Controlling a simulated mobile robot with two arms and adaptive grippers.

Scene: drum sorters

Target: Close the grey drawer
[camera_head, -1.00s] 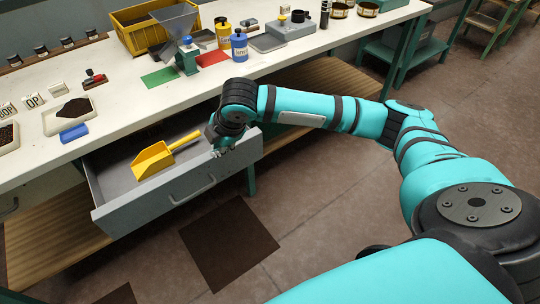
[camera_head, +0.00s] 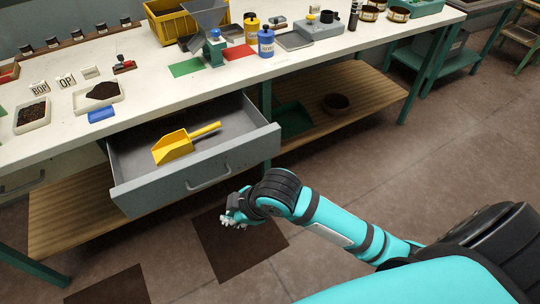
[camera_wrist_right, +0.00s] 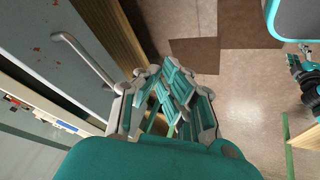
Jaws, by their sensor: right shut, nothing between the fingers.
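The grey drawer (camera_head: 200,171) stands pulled out from under the white workbench in the head view. A yellow scoop (camera_head: 173,147) lies inside it. Its metal handle (camera_head: 209,180) is on the front panel and also shows in the right wrist view (camera_wrist_right: 84,58). My right gripper (camera_head: 234,219) is in front of the drawer, lower right of the handle and apart from it. In the right wrist view my right gripper (camera_wrist_right: 172,85) has its fingers together with nothing between them.
A wooden lower shelf (camera_head: 366,84) runs beneath. Brown floor with a dark mat (camera_head: 236,247) is open in front of the drawer.

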